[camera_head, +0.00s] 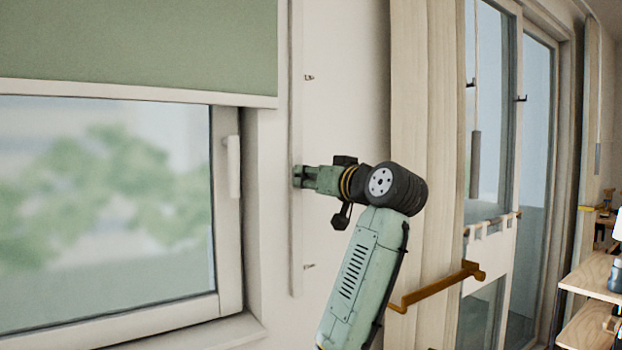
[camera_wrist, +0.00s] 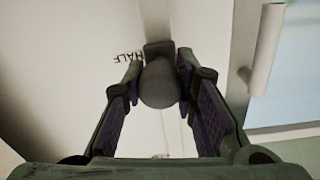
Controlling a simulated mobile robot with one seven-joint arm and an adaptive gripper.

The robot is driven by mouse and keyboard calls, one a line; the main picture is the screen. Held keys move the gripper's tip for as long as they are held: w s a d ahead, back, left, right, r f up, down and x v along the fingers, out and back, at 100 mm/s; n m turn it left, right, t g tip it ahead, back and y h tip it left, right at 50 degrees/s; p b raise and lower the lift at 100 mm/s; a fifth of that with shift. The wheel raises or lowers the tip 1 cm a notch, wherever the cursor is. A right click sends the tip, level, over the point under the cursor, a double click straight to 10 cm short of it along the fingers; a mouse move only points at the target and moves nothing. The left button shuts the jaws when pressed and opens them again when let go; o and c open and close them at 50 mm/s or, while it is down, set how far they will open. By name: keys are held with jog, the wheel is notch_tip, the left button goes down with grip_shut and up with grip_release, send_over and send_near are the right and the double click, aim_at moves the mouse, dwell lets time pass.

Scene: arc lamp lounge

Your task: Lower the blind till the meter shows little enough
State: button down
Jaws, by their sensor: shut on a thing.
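The green blind (camera_head: 140,40) covers the upper part of the window (camera_head: 105,200) in the head view. Its pale bottom bar hangs straight, and the glass below it is bare. A narrow pale vertical rail (camera_head: 296,110) runs up the wall to the right of the window. My gripper (camera_head: 298,176) is at this rail, around its middle height. In the wrist view my gripper (camera_wrist: 160,70) is shut on a dark grey rounded knob (camera_wrist: 160,88). The word HALF (camera_wrist: 127,58) is on the wall beside the knob. I cannot make out a meter in either view.
A white window handle (camera_head: 233,165) is left of the rail. Small marks on the wall (camera_head: 309,77) stand beside the rail. To the right are a beige curtain (camera_head: 425,120), an orange-brown bar (camera_head: 440,285), glass doors and a wooden shelf (camera_head: 590,275).

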notch_tip(320, 180, down, 12)
jog(key=b, duration=0.8)
jog(key=shift+r, duration=0.25)
jog(key=c, duration=1.2)
grip_release()
jog(key=shift+r, duration=0.1)
jog(key=shift+c, duration=0.2)
jog(key=v, duration=1.2)
jog(key=shift+s, duration=0.1)
